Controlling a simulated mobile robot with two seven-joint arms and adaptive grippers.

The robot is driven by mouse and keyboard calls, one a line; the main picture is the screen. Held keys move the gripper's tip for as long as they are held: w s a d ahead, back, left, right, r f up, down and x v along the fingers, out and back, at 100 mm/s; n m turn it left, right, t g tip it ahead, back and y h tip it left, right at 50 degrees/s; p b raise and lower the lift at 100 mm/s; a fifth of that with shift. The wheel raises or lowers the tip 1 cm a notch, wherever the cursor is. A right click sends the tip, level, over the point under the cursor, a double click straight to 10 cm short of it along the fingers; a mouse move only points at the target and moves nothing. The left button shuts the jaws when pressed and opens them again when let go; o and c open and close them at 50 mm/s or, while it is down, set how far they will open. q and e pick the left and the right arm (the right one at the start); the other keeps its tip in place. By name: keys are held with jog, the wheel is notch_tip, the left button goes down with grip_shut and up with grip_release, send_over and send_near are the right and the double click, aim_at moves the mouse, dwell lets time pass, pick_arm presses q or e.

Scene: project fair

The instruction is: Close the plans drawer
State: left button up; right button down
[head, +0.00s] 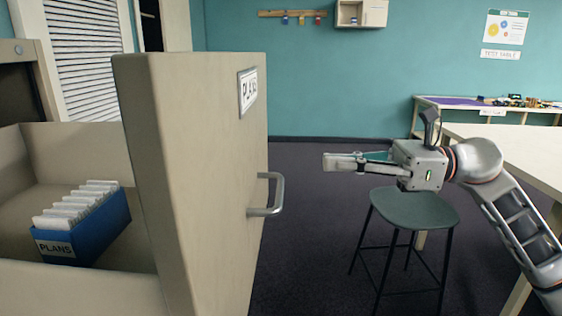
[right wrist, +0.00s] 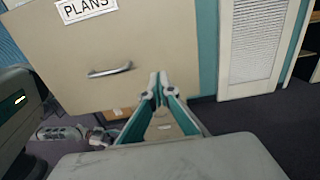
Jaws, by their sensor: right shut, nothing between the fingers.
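The plans drawer (head: 190,180) is pulled out at the left of the head view, its beige front facing right with a PLANS label and a metal handle (head: 268,195). Inside it stands a blue PLANS box (head: 98,235) of white cards. My right gripper (head: 326,162) is shut and empty, to the right of the drawer front, apart from it and higher than the handle. In the right wrist view the drawer front (right wrist: 150,40) and handle (right wrist: 110,70) lie ahead, with the shut fingertips (right wrist: 158,80) to the right of the handle. My left gripper is not seen in the head view.
A grey-green stool (head: 414,208) stands below my right gripper. A pale table (head: 520,150) is at the right, and a bench (head: 440,103) with small items stands at the back wall. Dark floor is open between drawer and stool.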

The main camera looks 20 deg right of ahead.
aim_at(263, 161)
jog(key=x, duration=0.9)
jog(key=shift+p, duration=0.3)
jog(key=shift+w+a, duration=0.2)
jog(key=shift+a, duration=0.35)
jog(key=shift+w+a, duration=0.1)
